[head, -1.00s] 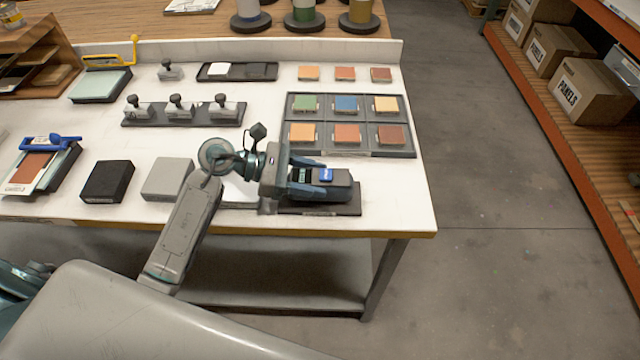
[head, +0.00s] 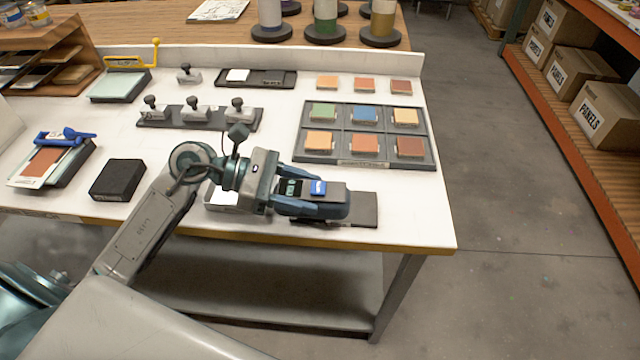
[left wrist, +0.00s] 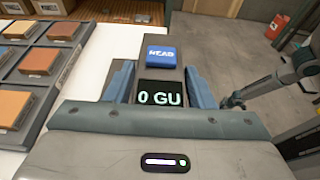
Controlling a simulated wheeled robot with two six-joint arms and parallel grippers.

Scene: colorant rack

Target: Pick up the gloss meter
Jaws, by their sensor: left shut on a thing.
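The gloss meter (head: 333,196) is a dark grey box with a blue button and a small display. It is at the front right of the white table, over a flat dark pad (head: 362,209). My left gripper (head: 318,202) is shut on it, one finger along each side. In the left wrist view the gloss meter (left wrist: 164,72) sits between the two blue fingers, with its blue "READ" button and a display showing "0 GU". In the head view I cannot tell whether its underside touches the pad. My right gripper is not in view.
A tray of coloured tiles (head: 341,165) lies behind the gripper. A black block (head: 118,180) and a blue-handled tool (head: 66,135) lie to the left. A rack with several knobbed grey pieces (head: 181,123) stands behind. The table's front edge is close to the gloss meter.

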